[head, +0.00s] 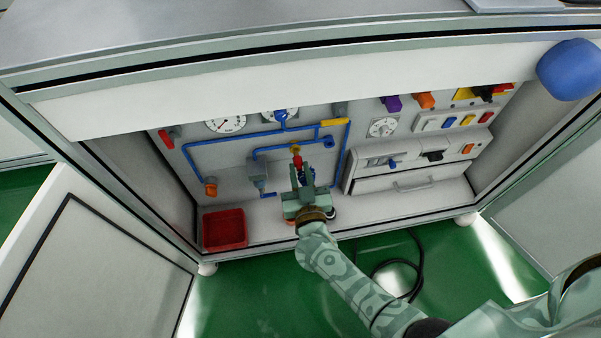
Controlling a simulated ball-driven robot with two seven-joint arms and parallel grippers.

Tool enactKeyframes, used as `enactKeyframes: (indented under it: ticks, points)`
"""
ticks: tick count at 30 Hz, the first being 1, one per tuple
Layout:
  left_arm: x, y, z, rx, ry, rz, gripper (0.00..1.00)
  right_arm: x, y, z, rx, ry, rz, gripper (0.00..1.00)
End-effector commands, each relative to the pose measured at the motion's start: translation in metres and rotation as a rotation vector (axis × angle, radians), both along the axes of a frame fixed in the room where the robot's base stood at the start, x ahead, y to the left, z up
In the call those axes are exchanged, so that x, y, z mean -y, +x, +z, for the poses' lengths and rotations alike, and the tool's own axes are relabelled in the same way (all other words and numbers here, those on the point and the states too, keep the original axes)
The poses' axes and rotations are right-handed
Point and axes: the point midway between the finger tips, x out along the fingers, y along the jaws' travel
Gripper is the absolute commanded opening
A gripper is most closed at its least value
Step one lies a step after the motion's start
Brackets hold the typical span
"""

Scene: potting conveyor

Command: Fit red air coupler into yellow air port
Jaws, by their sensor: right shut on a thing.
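My right gripper (301,180) reaches into the open cabinet from below and is shut on the red air coupler (297,161), of which only a small red part shows at the fingertips. The yellow air port (295,149) shows as a small yellow piece on the back panel, just above the red part. The two look very close in the picture; I cannot tell whether they touch or are joined. The gripper and wrist hide the lower part of the coupler and the panel behind. My left gripper is not in view.
Blue pipes (205,146), gauges (226,124) and an orange knob (210,187) surround the gripper. A red bin (224,230) stands left on the cabinet floor. A white drawer unit (405,180) stands right. A black hose (418,262) lies on the green floor.

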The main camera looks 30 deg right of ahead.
Motion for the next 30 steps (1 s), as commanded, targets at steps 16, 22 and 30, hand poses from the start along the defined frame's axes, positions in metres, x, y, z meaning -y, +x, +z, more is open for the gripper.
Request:
enactKeyframes:
  ticks: [16, 22, 30]
  points:
    - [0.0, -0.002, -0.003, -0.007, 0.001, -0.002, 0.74, 0.004, 0.013, 0.0, 0.001, 0.001, 0.0, 0.0]
    - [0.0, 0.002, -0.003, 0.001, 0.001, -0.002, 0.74, 0.005, 0.018, 0.0, 0.001, 0.001, 0.0, 0.0]
    - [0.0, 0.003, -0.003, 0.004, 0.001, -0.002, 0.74, 0.006, 0.023, 0.0, 0.0, 0.001, 0.0, 0.34]
